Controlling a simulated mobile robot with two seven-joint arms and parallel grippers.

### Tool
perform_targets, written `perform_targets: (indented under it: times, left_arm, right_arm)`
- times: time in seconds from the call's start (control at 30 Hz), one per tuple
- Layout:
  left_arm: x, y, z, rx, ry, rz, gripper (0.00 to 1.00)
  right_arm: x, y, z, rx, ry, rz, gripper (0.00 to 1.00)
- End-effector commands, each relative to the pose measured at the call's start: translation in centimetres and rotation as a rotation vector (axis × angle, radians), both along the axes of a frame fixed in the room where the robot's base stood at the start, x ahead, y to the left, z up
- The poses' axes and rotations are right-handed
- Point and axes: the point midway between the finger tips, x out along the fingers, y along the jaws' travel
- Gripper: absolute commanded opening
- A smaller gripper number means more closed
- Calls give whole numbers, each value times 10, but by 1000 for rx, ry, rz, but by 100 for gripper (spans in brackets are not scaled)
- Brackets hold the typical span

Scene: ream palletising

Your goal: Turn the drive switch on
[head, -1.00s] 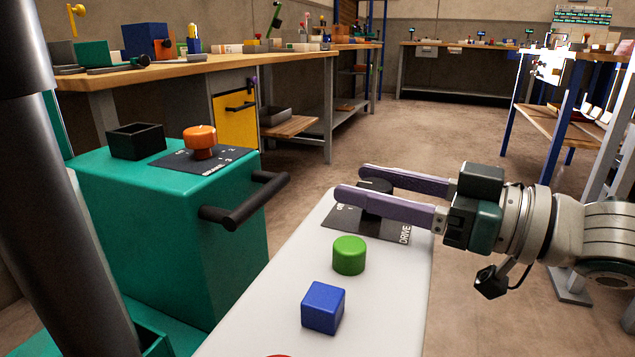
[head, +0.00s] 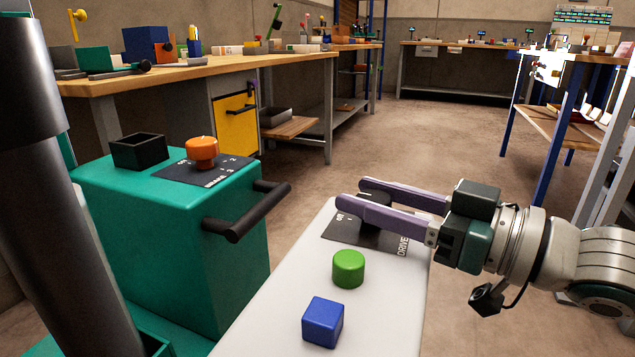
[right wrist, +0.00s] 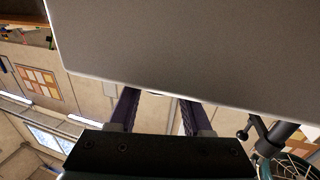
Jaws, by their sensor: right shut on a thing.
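The drive switch is a black knob (head: 375,198) on a dark panel (head: 345,232) marked DRIVE, at the far end of a pale worktop (head: 270,318). My right gripper (head: 352,193) comes in from the right in the head view. Its two purple fingers lie on either side of the knob and are shut on it. The near finger hides part of the knob. In the right wrist view the fingers (right wrist: 157,110) reach toward a grey surface (right wrist: 190,50), and the knob cannot be made out. My left gripper is not in view.
A green cylinder (head: 348,268) and a blue cube (head: 323,322) stand on the pale worktop nearer me. At the left, a teal cabinet (head: 150,240) carries an orange knob (head: 202,152), a black open box (head: 139,152) and a projecting black handle (head: 245,215).

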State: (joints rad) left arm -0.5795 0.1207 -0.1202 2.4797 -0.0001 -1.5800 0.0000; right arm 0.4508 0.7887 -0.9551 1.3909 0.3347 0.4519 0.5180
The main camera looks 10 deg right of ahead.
Motion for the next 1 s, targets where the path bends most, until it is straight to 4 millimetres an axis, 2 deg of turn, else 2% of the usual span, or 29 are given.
perform_targets:
  times: [0.03, 0.1, 0.4, 0.7, 1.0]
  left_arm:
    - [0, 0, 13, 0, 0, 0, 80]
    - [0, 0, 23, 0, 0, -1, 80]
    - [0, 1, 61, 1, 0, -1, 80]
    - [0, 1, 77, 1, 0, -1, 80]
    - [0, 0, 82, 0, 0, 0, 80]
  right_arm:
    - [-2, 1, 5, 5, 9, -30, 0]
    - [-2, 1, 5, 7, 10, -80, 0]
    - [-1, 1, 5, 9, 11, -315, 0]
    - [-1, 1, 2, 4, 6, -493, 0]
    - [0, 0, 1, 1, 1, -567, 0]
